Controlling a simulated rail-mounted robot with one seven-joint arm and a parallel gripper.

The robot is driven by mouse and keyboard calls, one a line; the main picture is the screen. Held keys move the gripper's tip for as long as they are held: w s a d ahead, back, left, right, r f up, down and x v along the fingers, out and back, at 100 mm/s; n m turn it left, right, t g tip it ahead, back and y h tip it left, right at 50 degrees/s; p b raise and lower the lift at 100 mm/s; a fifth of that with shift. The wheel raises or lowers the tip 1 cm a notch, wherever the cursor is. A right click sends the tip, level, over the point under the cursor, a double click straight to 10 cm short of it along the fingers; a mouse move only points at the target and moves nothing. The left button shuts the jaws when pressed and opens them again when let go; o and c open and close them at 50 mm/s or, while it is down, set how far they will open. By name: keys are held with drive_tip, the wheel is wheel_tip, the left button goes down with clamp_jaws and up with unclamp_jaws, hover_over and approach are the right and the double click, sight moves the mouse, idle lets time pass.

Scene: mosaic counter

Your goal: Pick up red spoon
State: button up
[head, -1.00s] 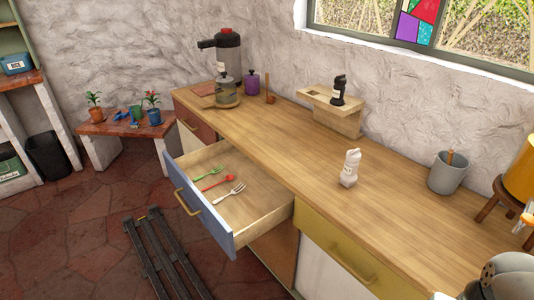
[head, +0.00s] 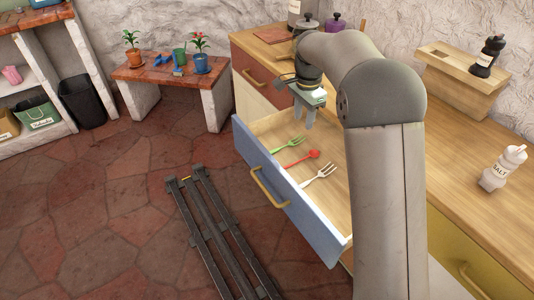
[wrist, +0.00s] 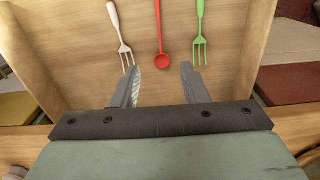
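The red spoon (head: 302,158) lies in the open drawer (head: 297,205), between a green fork (head: 290,144) and a white fork (head: 319,175). In the wrist view the red spoon (wrist: 161,58) has its bowl toward my gripper, with the white fork (wrist: 121,30) left and the green fork (wrist: 199,35) right. My gripper (head: 304,114) is over the far part of the drawer. In the wrist view my gripper (wrist: 160,80) is open and empty, its fingers apart on either side of the spoon's line. The spoon is not between the fingers' pads as far as I can see.
The wooden counter (head: 452,175) runs along the right, with a salt bottle (head: 502,168) and a wooden stand (head: 463,80). A bench (head: 170,75) with potted plants stands at the back left. Dark floor rails (head: 222,235) lie before the drawer.

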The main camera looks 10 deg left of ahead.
hover_over(298, 160)
wheel_tip(298, 160, down, 12)
drive_tip(key=shift+f, duration=0.1)
drive_tip(key=shift+s+f, duration=0.15)
drive_tip(key=shift+f, duration=2.45)
clamp_jaws()
